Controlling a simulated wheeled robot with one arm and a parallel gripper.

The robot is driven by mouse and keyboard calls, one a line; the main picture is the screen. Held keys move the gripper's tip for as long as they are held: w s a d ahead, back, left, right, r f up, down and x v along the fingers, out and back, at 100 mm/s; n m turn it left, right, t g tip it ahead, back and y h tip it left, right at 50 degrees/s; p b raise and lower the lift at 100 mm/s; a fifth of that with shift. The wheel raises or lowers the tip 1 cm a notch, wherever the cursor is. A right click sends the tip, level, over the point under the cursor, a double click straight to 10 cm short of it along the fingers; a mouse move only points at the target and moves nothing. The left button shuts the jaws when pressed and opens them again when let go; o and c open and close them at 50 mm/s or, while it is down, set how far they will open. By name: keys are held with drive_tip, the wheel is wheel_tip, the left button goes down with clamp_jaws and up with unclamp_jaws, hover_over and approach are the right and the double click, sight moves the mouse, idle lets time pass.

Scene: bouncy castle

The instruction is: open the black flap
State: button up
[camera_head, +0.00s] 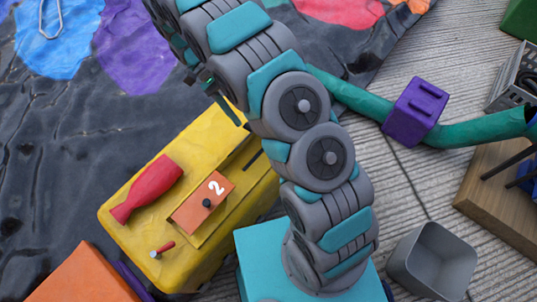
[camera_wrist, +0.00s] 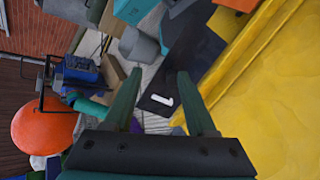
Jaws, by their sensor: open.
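The black flap (camera_wrist: 150,103) shows in the wrist view as a dark panel with a white "1", beside a yellow surface. Its far end and hinge are hard to make out. My gripper (camera_wrist: 159,74) is open, with its two green fingers on either side of the flap's numbered part in the picture. I cannot tell whether they touch it. In the head view my gripper (camera_head: 222,100) is over the far edge of the yellow box (camera_head: 215,265), partly behind my arm. A dark strip on the box beside my arm may be part of the flap.
The yellow box also bears an orange flap (camera_head: 218,188) marked "2", a red bottle-shaped thing (camera_head: 148,187) and a small red-handled piece (camera_head: 163,249). A grey bin (camera_head: 432,262), a purple block (camera_head: 415,110) on a green tube and a wooden board (camera_head: 500,195) lie to the right.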

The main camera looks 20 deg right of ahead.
drive_tip(key=shift+s+r, duration=0.1)
drive_tip(key=s+d+b, duration=0.1)
drive_tip(key=s, duration=0.7)
drive_tip(key=s+d+r+b, duration=0.1)
drive_tip(key=s+d, duration=0.1)
drive_tip(key=s, duration=0.5)
drive_tip(key=shift+s+d+r, duration=0.25)
drive_tip(key=shift+s+r, duration=0.05)
drive_tip(key=shift+s, duration=0.05)
drive_tip(key=shift+c, duration=0.4)
